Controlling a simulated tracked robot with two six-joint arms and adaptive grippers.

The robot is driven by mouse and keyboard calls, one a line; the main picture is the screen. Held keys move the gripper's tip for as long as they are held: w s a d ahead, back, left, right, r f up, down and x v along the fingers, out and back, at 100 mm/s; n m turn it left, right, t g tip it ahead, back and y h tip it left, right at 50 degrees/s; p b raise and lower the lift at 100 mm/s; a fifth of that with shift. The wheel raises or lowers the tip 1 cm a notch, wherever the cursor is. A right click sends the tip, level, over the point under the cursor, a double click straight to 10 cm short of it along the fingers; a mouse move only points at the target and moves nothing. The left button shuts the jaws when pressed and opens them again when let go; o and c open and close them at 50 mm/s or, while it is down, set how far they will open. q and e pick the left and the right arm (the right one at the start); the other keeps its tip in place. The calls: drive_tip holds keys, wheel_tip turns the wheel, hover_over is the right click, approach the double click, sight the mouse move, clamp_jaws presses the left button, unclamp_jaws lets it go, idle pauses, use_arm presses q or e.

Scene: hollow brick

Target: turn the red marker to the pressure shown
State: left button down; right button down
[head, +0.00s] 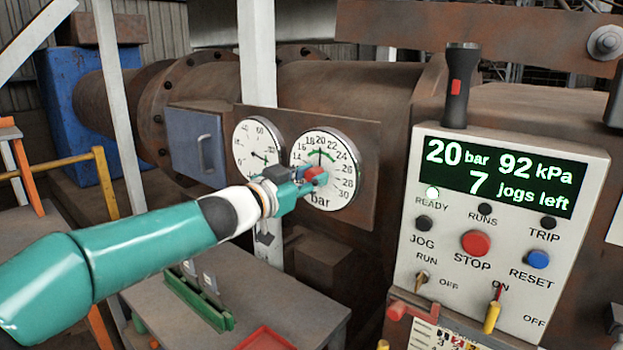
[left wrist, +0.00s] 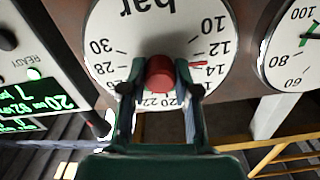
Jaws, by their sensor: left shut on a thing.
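The bar gauge (head: 342,150) is a round white dial on a brown panel. A red knob (head: 316,174) sits at its centre, and it also shows in the left wrist view (left wrist: 160,74). My left gripper (head: 308,183) is shut on this knob, with one finger on each side of it in the left wrist view (left wrist: 160,80). In that view the dial appears upside down, and a small red marker (left wrist: 199,64) points between 12 and 14. The display (head: 497,172) reads 20 bar, 92 kPa and 7 jogs left. My right gripper is out of view.
A second white gauge (head: 250,158) is left of the bar gauge. A control box (head: 400,240) with buttons and switches stands at right, with a torch (head: 458,85) on top. A grey table (head: 265,300) lies below my left arm.

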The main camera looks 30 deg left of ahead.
use_arm(q)
drive_tip(key=m, duration=0.4)
drive_tip(key=shift+f, duration=0.1)
drive_tip(key=m+b, duration=0.1)
drive_tip(key=m, duration=0.3)
drive_tip(key=shift+f+m, duration=0.1)
drive_tip(key=shift+m, duration=0.3)
drive_tip(key=m+b, duration=0.1)
drive_tip(key=m, duration=0.3)
drive_tip(key=shift+f+m, duration=0.1)
drive_tip(key=shift+m, duration=0.2)
drive_tip(key=shift+w+d+f+m+b, duration=0.1)
drive_tip(key=shift+m+b, duration=0.45)
drive_tip(key=shift+m, duration=1.45)
drive_tip(key=c, duration=0.9)
unclamp_jaws()
drive_tip(key=shift+o, duration=0.3)
drive_tip(key=shift+r, duration=0.2)
